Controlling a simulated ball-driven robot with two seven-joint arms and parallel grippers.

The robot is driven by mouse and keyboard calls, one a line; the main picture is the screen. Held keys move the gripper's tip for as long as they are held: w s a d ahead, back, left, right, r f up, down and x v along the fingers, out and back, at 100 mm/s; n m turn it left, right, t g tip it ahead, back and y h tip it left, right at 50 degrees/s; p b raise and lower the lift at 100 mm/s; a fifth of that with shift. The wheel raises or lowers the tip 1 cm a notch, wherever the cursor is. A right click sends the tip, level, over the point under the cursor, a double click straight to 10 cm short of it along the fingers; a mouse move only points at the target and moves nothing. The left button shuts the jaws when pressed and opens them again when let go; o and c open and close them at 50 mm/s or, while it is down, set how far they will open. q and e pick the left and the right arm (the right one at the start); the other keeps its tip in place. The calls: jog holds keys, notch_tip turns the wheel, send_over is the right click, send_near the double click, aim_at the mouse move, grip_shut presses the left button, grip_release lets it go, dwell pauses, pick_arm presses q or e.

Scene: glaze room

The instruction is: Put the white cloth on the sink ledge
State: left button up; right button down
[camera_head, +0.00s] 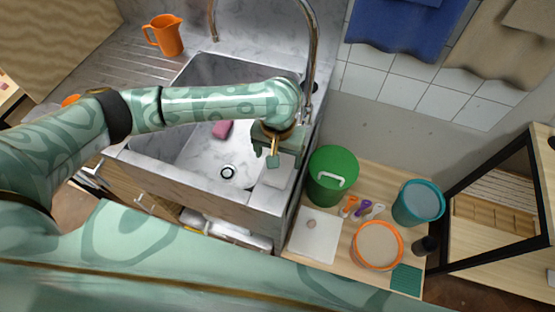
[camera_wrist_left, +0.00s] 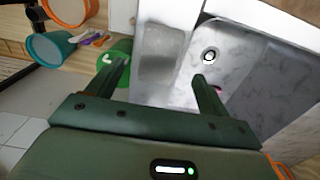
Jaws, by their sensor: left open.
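The white cloth (camera_head: 275,178) appears as a pale flat pad on the right-hand ledge of the grey marbled sink (camera_head: 238,193). In the left wrist view the cloth (camera_wrist_left: 166,45) lies on the ledge strip between the basin and the wooden bench, beyond my fingertips. My left gripper (camera_head: 266,158) is just above the ledge, by the cloth's far end. Its two fingers stand apart with nothing between them in the left wrist view (camera_wrist_left: 161,72). Part of the cloth is hidden by the gripper in the head view. My right gripper is not in view.
A pink sponge-like block (camera_head: 222,129) lies in the basin, and a tap (camera_head: 312,50) rises behind. Right of the sink, a bench holds a green bucket (camera_head: 333,172), white board (camera_head: 313,240), orange-rimmed tub (camera_head: 377,246) and teal bucket (camera_head: 417,204). An orange jug (camera_head: 168,37) stands at the back left.

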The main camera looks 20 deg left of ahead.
aim_at(278, 171)
pick_arm(q)
notch_tip(278, 171, up, 6)
jog(key=shift+f+p, duration=0.1)
jog(key=shift+p, duration=0.8)
